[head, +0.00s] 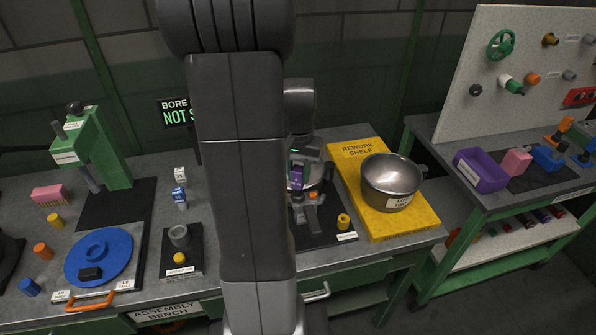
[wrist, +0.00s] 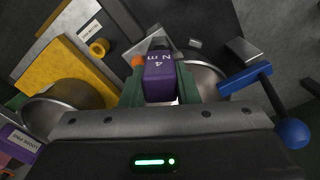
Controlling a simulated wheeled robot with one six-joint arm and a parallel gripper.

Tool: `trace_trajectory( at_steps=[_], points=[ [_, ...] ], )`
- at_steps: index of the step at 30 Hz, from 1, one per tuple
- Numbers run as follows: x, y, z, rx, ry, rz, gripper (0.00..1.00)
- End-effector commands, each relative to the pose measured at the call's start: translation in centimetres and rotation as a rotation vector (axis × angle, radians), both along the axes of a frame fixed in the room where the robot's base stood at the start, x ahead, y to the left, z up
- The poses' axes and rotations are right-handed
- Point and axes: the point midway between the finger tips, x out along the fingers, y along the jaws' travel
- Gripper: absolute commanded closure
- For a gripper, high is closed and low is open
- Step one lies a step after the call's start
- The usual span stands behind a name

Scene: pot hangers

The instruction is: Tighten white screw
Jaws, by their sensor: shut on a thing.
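My gripper (wrist: 160,98) is shut on a purple driver (wrist: 159,78) marked "4 N m", its green fingers on either side of it. In the head view the purple driver (head: 296,178) shows just right of my arm, over the dark mat of the assembly bench. A metal pot (wrist: 204,80) lies below and beside the driver in the wrist view. The driver's tip is hidden, and I cannot make out the white screw or whether the tip touches it. A small orange part (wrist: 138,62) shows beside the driver.
A blue-knobbed lever (wrist: 291,133) stands close at the right in the wrist view. The yellow rework shelf (head: 374,224) bears another steel pot (head: 391,178). A yellow ring (head: 343,221) sits near the mat's front. A green press (head: 104,150) stands at the left.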

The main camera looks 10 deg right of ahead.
Motion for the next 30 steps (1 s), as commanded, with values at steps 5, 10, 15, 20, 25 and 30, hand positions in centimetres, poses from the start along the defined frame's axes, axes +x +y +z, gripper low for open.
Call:
trace_trajectory(
  at_steps=[5,10,15,20,25,30],
  points=[
    [-0.01,0.00,-0.01,0.000,0.000,-0.003,1.00],
    [-0.02,0.00,0.02,0.000,0.001,-0.058,1.00],
    [-0.01,0.00,0.00,0.000,0.000,-0.141,1.00],
    [-0.01,0.00,-0.01,0.000,0.000,-0.142,1.00],
    [-0.02,0.00,0.02,0.000,0.001,-0.191,1.00],
    [-0.01,0.00,0.00,0.000,0.000,-0.279,1.00]
  ],
)
